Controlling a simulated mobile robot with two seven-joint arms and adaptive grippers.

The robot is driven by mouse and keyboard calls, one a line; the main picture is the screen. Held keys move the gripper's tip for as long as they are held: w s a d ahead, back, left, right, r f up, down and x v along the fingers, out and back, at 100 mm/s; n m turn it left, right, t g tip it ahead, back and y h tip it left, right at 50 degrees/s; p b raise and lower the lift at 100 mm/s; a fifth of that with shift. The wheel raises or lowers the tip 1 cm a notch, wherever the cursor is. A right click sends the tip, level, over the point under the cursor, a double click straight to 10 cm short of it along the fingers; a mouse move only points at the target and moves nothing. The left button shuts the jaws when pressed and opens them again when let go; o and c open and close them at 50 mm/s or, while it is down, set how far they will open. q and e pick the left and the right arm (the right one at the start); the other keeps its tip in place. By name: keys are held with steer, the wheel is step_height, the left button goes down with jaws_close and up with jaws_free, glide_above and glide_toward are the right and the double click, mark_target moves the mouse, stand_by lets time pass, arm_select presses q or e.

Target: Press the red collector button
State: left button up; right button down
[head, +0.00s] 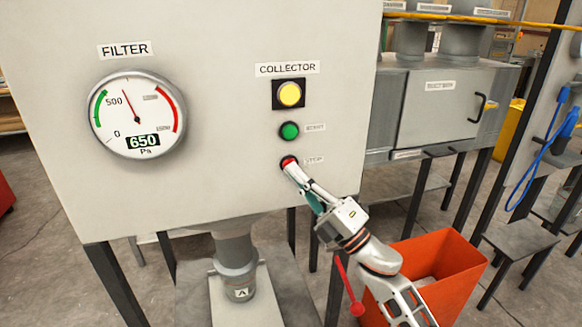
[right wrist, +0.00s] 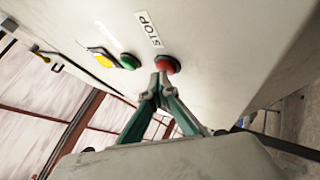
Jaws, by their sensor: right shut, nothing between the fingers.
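The red collector button (head: 288,161) sits on the cabinet's front panel, under the green button and beside the STOP label (head: 314,160). My right gripper (head: 294,171) is shut and empty, with its fingertips right at the red button and partly covering it in the head view. In the right wrist view the closed fingertips (right wrist: 162,76) reach the lower edge of the red button (right wrist: 168,65). I cannot tell whether the button is pushed in. My left gripper is not in view.
Above are a green button (head: 290,131) and a lit yellow lamp (head: 289,94) under the COLLECTOR label. A filter gauge (head: 137,114) reading 650 Pa is on the left. A red bin (head: 453,266) stands below right.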

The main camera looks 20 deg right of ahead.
steer(key=shift+s, duration=0.85)
steer(key=s+p, duration=0.1)
steer(key=s, duration=0.4)
steer(key=shift+d, duration=0.15)
stand_by(0.4)
steer(key=s+d+f+m+g+h, duration=0.15)
steer(key=s+f+m+h, duration=0.35)
steer(key=f, duration=0.6)
steer(key=s+d+f+m+g+h, duration=0.1)
steer(key=d+f+m+h, duration=0.15)
steer(key=f+m, duration=0.65)
steer(key=s+d+f+m+g+h, duration=0.1)
steer(key=s+f+m+g+h, duration=0.2)
steer(key=f, duration=1)
steer(key=s+a+f+m+g+h, duration=0.1)
steer(key=s+f+m, duration=0.4)
steer(key=s+f, duration=0.6)
steer(key=a+g, duration=0.1)
steer(key=g, duration=0.1)
steer(key=shift+s+f+g, duration=0.15)
steer(key=shift+f+g, duration=0.15)
steer(key=shift+g, duration=0.05)
